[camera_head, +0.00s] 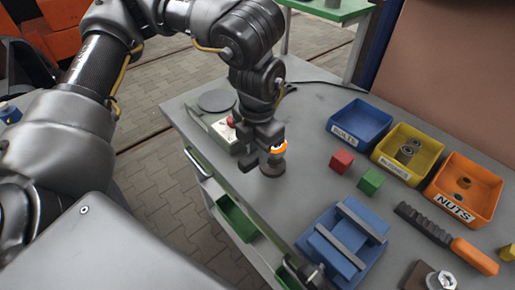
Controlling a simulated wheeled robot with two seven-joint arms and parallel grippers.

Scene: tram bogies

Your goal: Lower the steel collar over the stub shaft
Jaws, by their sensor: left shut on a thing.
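My left gripper (266,160) reaches down over the grey workbench, near its left edge. Its fingers are shut on a small piece and largely hide it. A dark round piece (272,170) shows just under the fingertips; it looks like the steel collar, but I cannot tell for sure. I cannot tell whether it touches the bench. A brown plate with a bright hex-shaped metal part (440,281) sits at the lower right; whether this is the stub shaft is unclear. My right gripper is not recognisable in view.
On the workbench (305,105) are a blue bin (345,137), a yellow bin (380,164) and an orange nuts bin (437,192). Red (341,161) and green (371,181) blocks stand right of the gripper. A blue fixture with grey bars (334,254) and an orange-handled tool (474,256) lie nearer.

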